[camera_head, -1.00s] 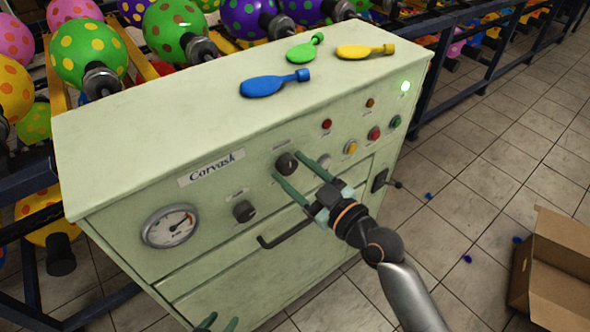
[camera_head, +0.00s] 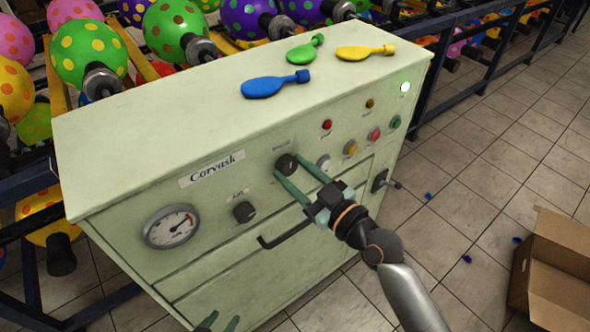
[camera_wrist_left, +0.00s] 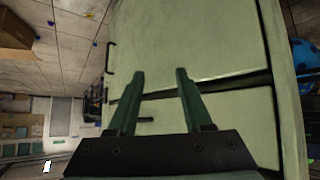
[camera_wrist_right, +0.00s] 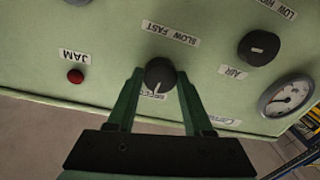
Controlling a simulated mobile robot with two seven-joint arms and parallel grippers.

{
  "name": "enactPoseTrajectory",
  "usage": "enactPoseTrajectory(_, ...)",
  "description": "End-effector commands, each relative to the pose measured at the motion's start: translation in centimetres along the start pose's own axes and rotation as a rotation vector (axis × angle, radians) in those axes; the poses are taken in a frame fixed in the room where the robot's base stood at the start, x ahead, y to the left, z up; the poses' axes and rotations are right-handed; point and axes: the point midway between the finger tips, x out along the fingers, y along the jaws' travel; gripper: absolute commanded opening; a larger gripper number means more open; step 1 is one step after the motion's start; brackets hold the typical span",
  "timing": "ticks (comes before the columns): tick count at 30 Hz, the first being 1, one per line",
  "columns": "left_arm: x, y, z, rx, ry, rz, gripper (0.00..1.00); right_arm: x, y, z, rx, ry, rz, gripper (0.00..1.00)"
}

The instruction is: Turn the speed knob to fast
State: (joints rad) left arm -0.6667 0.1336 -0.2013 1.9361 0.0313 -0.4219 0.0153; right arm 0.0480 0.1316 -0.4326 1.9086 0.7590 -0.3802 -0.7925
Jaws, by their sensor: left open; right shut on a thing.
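The dark round speed knob (camera_head: 287,162) is on the front panel of the pale green machine (camera_head: 130,215). It also shows in the right wrist view (camera_wrist_right: 160,76), with a white mark on its face. My right gripper (camera_head: 288,165) is shut on this knob, one finger on each side. In the right wrist view an upside-down slow/fast label (camera_wrist_right: 170,33) is clear of the fingers; another label below the knob is partly hidden. My left gripper (camera_wrist_left: 160,74) is open and empty, low in front of the cabinet; only its tips show at the bottom of the head view.
A second knob (camera_head: 244,211) and a round gauge (camera_head: 171,227) are to the left. A drawer handle (camera_head: 285,234) is below. Coloured buttons (camera_head: 374,134) are to the right. Several flat balloons, one blue (camera_head: 275,84), lie on top. A cardboard box (camera_head: 555,270) stands on the floor.

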Motion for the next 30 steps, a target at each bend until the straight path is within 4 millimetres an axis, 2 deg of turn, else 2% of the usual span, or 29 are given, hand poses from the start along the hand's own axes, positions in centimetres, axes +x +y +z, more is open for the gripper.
enactPoseTrajectory(10, -0.5, -0.7, 0.1, -0.002, -0.008, -0.016, 0.50, 0.0, -0.1, 0.0, 0.287, 0.015, 0.004, 0.00)
enactPoseTrajectory(30, -1.7, -0.7, -0.8, -0.004, -0.004, -0.019, 0.50, 0.0, -0.1, 0.1, 0.926, 0.055, 0.018, 0.00)
